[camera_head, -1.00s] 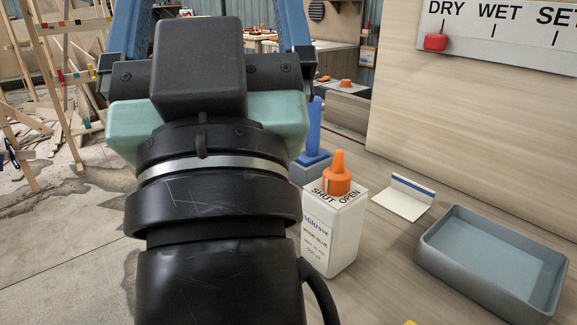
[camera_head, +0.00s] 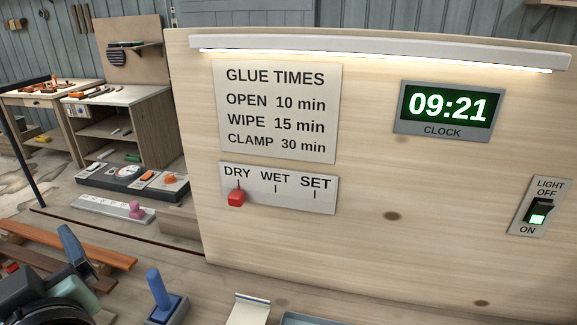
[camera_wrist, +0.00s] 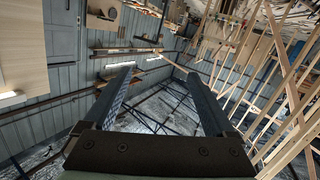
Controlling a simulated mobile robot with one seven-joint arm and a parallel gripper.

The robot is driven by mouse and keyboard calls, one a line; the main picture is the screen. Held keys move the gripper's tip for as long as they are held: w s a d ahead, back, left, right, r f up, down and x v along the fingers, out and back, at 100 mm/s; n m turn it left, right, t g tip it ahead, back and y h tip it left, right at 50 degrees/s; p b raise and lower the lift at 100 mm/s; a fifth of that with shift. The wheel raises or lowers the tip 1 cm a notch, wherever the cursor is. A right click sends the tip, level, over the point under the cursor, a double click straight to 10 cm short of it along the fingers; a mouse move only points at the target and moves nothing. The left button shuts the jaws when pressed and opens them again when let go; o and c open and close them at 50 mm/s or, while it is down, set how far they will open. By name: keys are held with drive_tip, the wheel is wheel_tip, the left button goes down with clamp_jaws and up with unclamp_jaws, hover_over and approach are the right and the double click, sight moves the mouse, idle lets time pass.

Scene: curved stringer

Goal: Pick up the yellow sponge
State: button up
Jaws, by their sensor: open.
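The yellow sponge is not visible in either current view. My gripper (camera_wrist: 159,74) is open and empty in the wrist view, its two blue-grey fingers spread apart. It faces the far workshop wall and wooden framing, with nothing between the fingers. In the head view, part of my gripper (camera_head: 72,243) shows at the lower left corner, with a blue finger pointing up.
A blue-handled tool (camera_head: 160,290) stands at the bench's front. A white scraper-like piece (camera_head: 248,310) and a grey-blue tray (camera_head: 305,319) are cut by the lower edge. A wooden panel (camera_head: 350,235) carries signs, clock (camera_head: 447,107) and light switch (camera_head: 537,212).

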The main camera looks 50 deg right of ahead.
drive_tip(key=s+d+f+n+g+p, duration=0.2)
drive_tip(key=s+d+f+g+p, duration=0.6)
drive_tip(key=d+f, duration=0.3)
drive_tip(key=s+d+f+n+g+y+p, duration=0.1)
drive_tip(key=s+f+g, duration=0.3)
drive_tip(key=s+f, duration=0.45)
drive_tip(key=s+d+f+n+g+y+p, duration=0.1)
drive_tip(key=s+f+g, duration=0.45)
drive_tip(key=s, duration=0.55)
drive_tip(key=shift+t, duration=0.45)
wheel_tip(320, 180, down, 7)
drive_tip(key=shift+s+f, duration=0.1)
drive_tip(key=shift+s, duration=0.05)
drive_tip(key=shift+w+a+f+p, duration=0.1)
drive_tip(key=shift+a+f+p, duration=0.1)
drive_tip(key=shift+f, duration=0.8)
drive_tip(key=shift+w+a+f+p, duration=0.1)
drive_tip(key=shift+f+p, duration=0.1)
drive_tip(key=shift+f, duration=0.75)
drive_tip(key=shift+w+a+f+p, duration=0.1)
drive_tip(key=shift+f+p, duration=0.1)
drive_tip(key=shift+f, duration=0.8)
drive_tip(key=c, duration=1.4)
drive_tip(key=shift+r, duration=0.1)
